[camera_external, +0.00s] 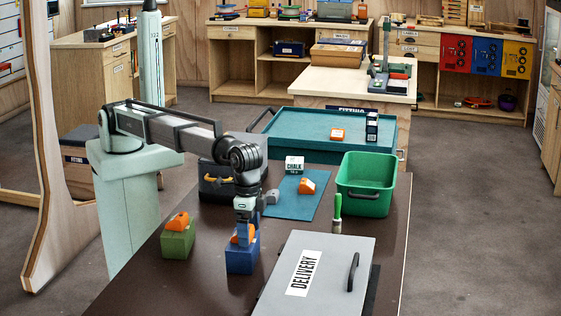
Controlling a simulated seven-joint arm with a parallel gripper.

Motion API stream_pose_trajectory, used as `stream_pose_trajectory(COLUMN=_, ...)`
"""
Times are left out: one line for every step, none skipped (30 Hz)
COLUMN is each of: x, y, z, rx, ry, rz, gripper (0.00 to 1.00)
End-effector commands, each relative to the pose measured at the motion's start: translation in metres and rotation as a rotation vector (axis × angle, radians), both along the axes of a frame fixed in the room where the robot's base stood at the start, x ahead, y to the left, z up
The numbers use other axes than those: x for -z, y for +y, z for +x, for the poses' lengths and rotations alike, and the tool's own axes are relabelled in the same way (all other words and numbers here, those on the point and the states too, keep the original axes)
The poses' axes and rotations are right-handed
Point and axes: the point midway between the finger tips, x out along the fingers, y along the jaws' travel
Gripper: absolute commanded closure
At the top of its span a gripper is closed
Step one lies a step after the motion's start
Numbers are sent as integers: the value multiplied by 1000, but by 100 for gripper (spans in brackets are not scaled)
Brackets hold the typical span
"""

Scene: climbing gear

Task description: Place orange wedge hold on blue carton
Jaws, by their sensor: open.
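An orange wedge hold (234,239) sits at the top of the blue carton (242,262) on the dark table. My gripper (244,238) points down right over the carton, with its open fingers at the hold, and hides part of it. Whether the fingers touch the hold is too small to tell. Another orange hold (178,221) rests on a green carton (178,243) to the left. A third orange hold (307,186) lies on the teal mat (290,209).
A grey box lid marked DELIVERY (325,275) fills the front right. A green bin (366,184), a green-handled brush (337,212) and a white chalk box (294,165) stand farther back. A teal tray (300,134) is behind them. Bare table shows between the two cartons.

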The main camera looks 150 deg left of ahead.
Motion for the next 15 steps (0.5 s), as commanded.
stream_pose_trajectory(x=-1, y=0, z=0, rx=0, ry=0, rz=0, gripper=13)
stream_pose_trajectory(x=-2, y=0, z=0, rx=0, ry=0, rz=0, gripper=13)
stream_pose_trajectory(x=-4, y=0, z=0, rx=0, ry=0, rz=0, gripper=13)
stream_pose_trajectory(x=-7, y=0, z=0, rx=0, ry=0, rz=0, gripper=13)
stream_pose_trajectory(x=-9, y=0, z=0, rx=0, ry=0, rz=0, gripper=13)
stream_pose_trajectory(x=-14, y=0, z=0, rx=0, ry=0, rz=0, gripper=13)
stream_pose_trajectory(x=-18, y=0, z=1, rx=0, ry=-1, rz=1, gripper=13)
stream_pose_trajectory(x=-22, y=0, z=1, rx=0, ry=-1, rz=0, gripper=13)
stream_pose_trajectory(x=-30, y=0, z=1, rx=0, ry=-2, rz=1, gripper=13)
stream_pose_trajectory(x=-35, y=0, z=1, rx=0, ry=-2, rz=1, gripper=13)
stream_pose_trajectory(x=-41, y=0, z=1, rx=0, ry=-1, rz=0, gripper=13)
stream_pose_trajectory(x=-49, y=0, z=1, rx=0, ry=-1, rz=0, gripper=13)
stream_pose_trajectory(x=-55, y=0, z=1, rx=0, ry=-2, rz=1, gripper=13)
stream_pose_trajectory(x=-61, y=0, z=1, rx=0, ry=-3, rz=0, gripper=13)
stream_pose_trajectory(x=-68, y=0, z=1, rx=0, ry=-1, rz=0, gripper=13)
